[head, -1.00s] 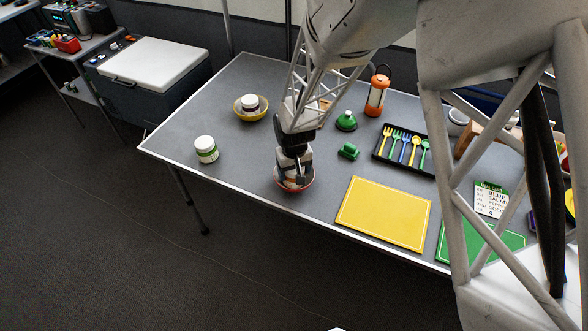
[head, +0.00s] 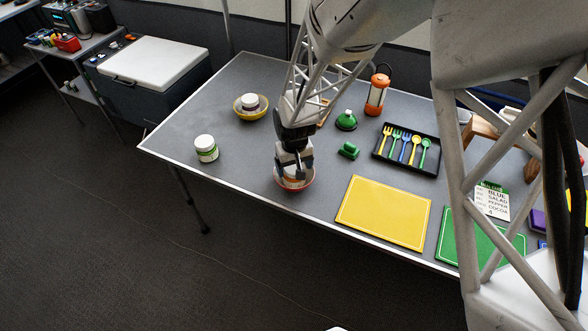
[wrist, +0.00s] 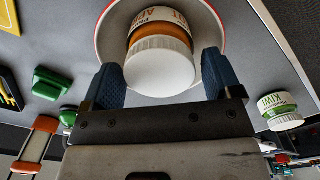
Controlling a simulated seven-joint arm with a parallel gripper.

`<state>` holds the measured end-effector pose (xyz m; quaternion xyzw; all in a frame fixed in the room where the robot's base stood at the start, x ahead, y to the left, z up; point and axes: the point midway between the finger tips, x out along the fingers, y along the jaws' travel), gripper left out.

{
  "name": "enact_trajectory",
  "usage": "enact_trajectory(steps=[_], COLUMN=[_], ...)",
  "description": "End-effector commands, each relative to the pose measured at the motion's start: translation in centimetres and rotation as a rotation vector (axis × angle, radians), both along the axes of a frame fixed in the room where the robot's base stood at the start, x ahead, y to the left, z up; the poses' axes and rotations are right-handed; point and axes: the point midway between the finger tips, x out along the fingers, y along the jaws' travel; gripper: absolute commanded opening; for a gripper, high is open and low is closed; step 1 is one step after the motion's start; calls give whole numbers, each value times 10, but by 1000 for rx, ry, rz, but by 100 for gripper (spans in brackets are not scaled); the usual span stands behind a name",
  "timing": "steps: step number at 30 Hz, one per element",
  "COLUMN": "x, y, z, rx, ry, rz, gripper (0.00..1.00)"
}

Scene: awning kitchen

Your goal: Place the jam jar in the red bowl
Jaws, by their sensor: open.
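The red bowl (head: 297,188) stands near the front edge of the grey table, left of the yellow mat. In the wrist view its pale inside (wrist: 112,32) shows around a jar (wrist: 160,50) with a white lid and an orange-and-white label, only partly readable. This jar stands in the bowl. My gripper (head: 293,175) is above the bowl with its jaws open, one blue finger on each side of the jar's lid. In the wrist view I cannot tell whether the fingers (wrist: 163,75) touch it.
A green-labelled KIWI jar (head: 206,149) stands left on the table. A yellow bowl (head: 241,115) holds another white-lidded jar (head: 250,102). A green block (head: 349,150), a cutlery tray (head: 383,157) and a yellow mat (head: 384,212) lie to the right.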

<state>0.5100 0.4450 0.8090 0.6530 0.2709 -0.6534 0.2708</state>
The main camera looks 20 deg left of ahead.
Motion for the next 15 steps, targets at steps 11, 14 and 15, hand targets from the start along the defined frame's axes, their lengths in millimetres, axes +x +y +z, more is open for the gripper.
enact_trajectory(steps=[11,14,15], x=[0,0,0], y=[0,0,0], z=[61,76,81], rx=[2,2,1], ry=[-2,-2,-1], rz=[0,0,0], gripper=[84,84,84])
